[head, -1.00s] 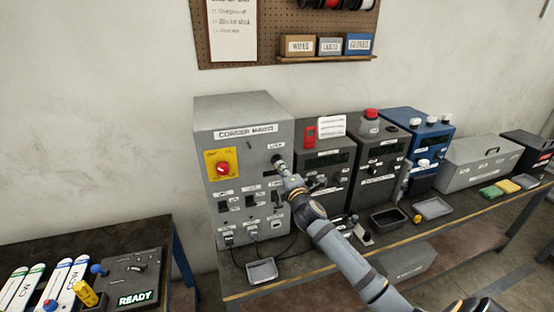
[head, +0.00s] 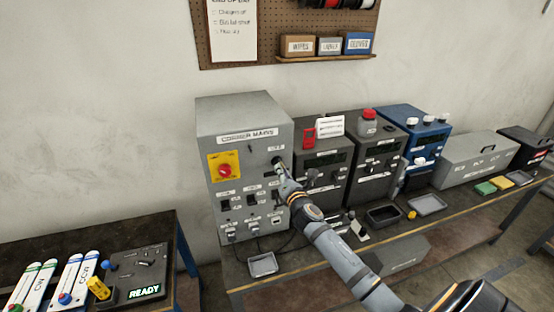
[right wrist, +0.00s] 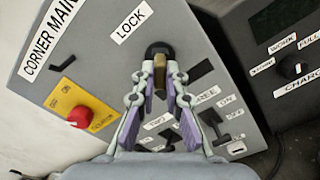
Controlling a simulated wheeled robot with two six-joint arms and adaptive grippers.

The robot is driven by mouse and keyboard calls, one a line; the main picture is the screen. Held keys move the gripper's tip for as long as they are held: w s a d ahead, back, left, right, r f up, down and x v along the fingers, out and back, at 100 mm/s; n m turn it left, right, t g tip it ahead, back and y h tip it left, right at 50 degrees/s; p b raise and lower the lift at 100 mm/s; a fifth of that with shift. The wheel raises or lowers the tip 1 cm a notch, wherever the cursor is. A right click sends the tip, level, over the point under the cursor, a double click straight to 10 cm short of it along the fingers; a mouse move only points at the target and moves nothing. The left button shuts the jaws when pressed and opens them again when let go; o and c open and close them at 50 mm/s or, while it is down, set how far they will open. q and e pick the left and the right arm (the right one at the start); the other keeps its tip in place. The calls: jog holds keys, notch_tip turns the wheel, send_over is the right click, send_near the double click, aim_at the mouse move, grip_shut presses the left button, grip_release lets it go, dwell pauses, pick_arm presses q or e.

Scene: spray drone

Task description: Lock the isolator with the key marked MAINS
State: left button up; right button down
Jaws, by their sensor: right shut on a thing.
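The grey isolator box labelled CORNER MAINS (head: 245,112) stands on the bench. Its red rotary switch on a yellow plate (head: 224,168) also shows in the right wrist view (right wrist: 79,117). The black lock (right wrist: 159,47) is below the LOCK label on the box front. My right gripper (right wrist: 160,78) is shut on a small brass-coloured key (right wrist: 160,62), and in the head view the gripper (head: 282,172) is right at the lock. The key's tip is at the lock's face; how deep it sits is hidden. No marking on the key is readable. My left gripper is not in view.
Dark charger units (head: 325,165) stand close on the box's right, with a blue unit (head: 425,130) beyond. A small tray (head: 262,264) lies in front of the box. A side table with a READY panel (head: 140,270) is at lower left.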

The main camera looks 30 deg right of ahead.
jog(key=n, duration=0.5)
jog(key=shift+f, duration=0.1)
jog(key=shift+n, duration=0.6)
jog(key=c, duration=1.8)
grip_release()
jog(key=shift+n, duration=0.7)
jog(key=o, duration=0.5)
jog(key=shift+s, duration=0.15)
